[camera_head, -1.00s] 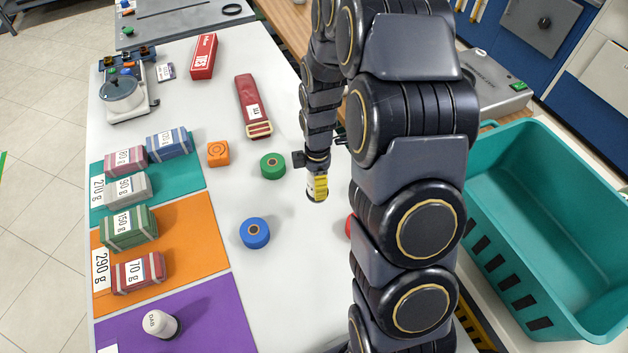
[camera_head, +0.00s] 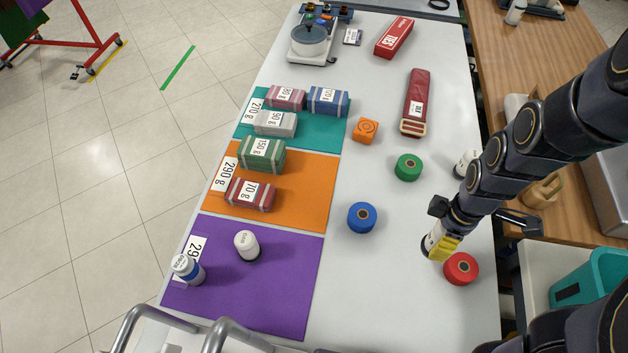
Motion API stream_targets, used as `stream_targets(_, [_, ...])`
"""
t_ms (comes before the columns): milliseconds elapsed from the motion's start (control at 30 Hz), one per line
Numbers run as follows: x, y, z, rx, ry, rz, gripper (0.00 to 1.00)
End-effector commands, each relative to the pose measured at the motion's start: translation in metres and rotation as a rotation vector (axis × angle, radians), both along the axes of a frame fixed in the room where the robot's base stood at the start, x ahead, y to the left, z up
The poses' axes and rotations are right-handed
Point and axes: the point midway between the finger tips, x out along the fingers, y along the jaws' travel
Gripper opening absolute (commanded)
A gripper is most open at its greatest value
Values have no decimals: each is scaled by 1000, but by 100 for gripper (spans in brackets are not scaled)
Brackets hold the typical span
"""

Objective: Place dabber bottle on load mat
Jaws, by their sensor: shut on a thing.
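My gripper (camera_head: 440,240) is at the right side of the white table, shut on a small white-and-yellow bottle (camera_head: 432,244) that is tilted and partly hidden by the fingers. I cannot read its label. It is just left of a red spool (camera_head: 461,268). A white bottle (camera_head: 247,244) with a dark base stands on the purple mat (camera_head: 285,290). A white bottle with a blue band (camera_head: 187,269) stands at that mat's left edge, partly covering its weight card. An orange mat (camera_head: 315,190) and a teal mat (camera_head: 325,135) lie beyond, carrying labelled bundles.
A blue spool (camera_head: 362,217), green spool (camera_head: 407,167) and orange block (camera_head: 365,130) stand between the mats and my arm. Another white bottle (camera_head: 467,163) stands behind my arm. The purple mat's right half is clear. A metal rail (camera_head: 215,333) runs along the near edge.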

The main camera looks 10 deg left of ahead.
Motion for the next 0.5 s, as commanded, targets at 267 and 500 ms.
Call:
stream_targets(267, [14,69,2,0,-2,24,11])
stream_targets(500, [9,144,5,0,-4,29,11])
